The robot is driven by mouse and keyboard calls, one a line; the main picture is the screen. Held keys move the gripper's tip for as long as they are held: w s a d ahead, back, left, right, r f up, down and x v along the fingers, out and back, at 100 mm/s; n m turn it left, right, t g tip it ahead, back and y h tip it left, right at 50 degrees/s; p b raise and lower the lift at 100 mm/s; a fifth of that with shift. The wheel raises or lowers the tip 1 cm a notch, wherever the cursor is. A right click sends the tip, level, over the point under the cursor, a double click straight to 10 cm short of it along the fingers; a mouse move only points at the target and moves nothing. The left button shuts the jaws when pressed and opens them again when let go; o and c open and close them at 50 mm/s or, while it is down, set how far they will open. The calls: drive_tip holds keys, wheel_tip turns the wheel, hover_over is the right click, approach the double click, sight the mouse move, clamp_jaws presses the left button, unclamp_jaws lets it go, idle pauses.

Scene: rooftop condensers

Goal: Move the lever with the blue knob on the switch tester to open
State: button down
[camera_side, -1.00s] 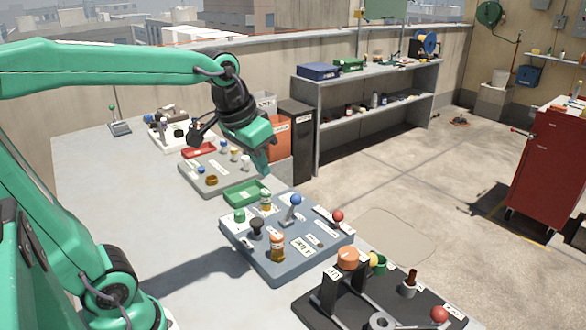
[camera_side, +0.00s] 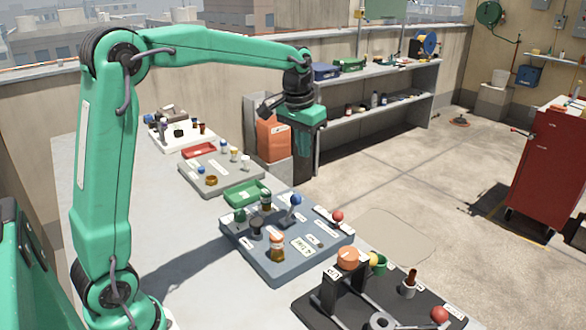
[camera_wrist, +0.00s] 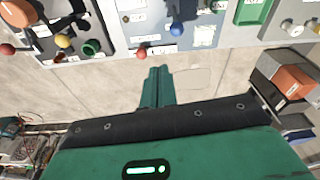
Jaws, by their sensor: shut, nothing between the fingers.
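The switch tester (camera_side: 288,262) is a blue-grey board on the table with several controls and white labels. Its lever with the blue knob (camera_side: 295,199) stands at the back right of the board. In the wrist view the blue knob (camera_wrist: 177,29) is near the top centre, in front of the fingertips and apart from them. Which label marks open is too small to read. My gripper (camera_side: 302,148) is shut and empty, raised above and behind the tester; its closed fingers (camera_wrist: 157,72) also show in the wrist view.
A red-knobbed lever (camera_side: 338,216) stands at the tester's right edge. A black board (camera_side: 315,305) with upright parts is in front, a green tray (camera_side: 246,194) and grey board (camera_side: 218,177) behind. An orange container (camera_side: 273,138) stands beyond. The table's left side is clear.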

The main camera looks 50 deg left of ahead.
sight(292, 207)
drive_tip(key=w+a+f+g, duration=0.1)
drive_tip(key=w+a+f, duration=0.3)
drive_tip(key=w+f, duration=0.3)
drive_tip(key=shift+w+a+f+n+g, duration=0.25)
drive_tip(key=shift+w+a+n+g, duration=0.1)
drive_tip(key=shift+w, duration=0.1)
drive_tip(key=shift+f, duration=0.1)
drive_tip(key=f, duration=0.9)
drive_tip(key=shift+a+f, duration=0.15)
drive_tip(key=shift+a, duration=0.15)
drive_tip(key=shift+s+f, duration=0.15)
drive_tip(key=shift+f, duration=0.1)
drive_tip(key=shift+s+d+r, duration=0.1)
drive_tip(key=shift+s+r, duration=0.1)
drive_tip(key=shift+s, duration=0.35)
drive_tip(key=shift+s+d+r, duration=0.15)
drive_tip(key=shift+s+r, duration=0.1)
drive_tip(key=shift+s, duration=0.35)
drive_tip(key=shift+s+d+r, duration=0.1)
drive_tip(key=shift+s+r, duration=0.1)
drive_tip(key=shift+s, duration=0.35)
